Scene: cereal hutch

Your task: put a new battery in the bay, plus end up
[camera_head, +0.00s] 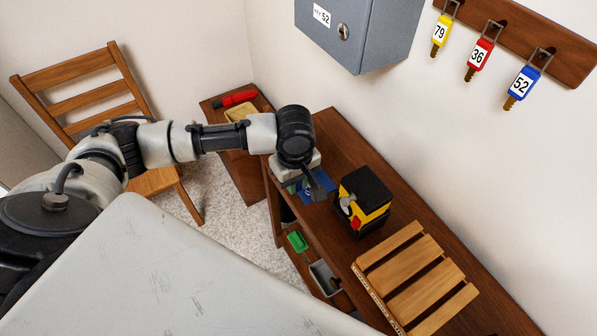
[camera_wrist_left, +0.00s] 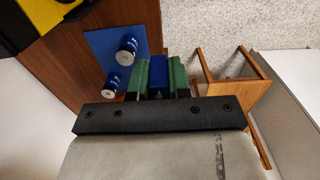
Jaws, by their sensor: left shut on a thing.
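My left gripper (camera_head: 308,187) is over the blue mat (camera_head: 324,186) on the brown table. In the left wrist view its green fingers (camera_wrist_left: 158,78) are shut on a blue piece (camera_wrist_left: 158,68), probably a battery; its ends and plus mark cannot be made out. Two blue-and-white batteries, one farther up (camera_wrist_left: 128,46) and one lower (camera_wrist_left: 113,80), are on the mat left of the fingers. A black and yellow box (camera_head: 364,197) with grey and red parts stands right of my gripper, apart from it. I cannot make out a bay in it. My right gripper is not in view.
A slatted wooden rack (camera_head: 415,275) lies right of the box. A grey cabinet (camera_head: 358,38) and key tags hang on the wall above. Below the table are a green item (camera_head: 297,240) and a grey tray (camera_head: 325,278). A chair (camera_head: 85,95) stands left.

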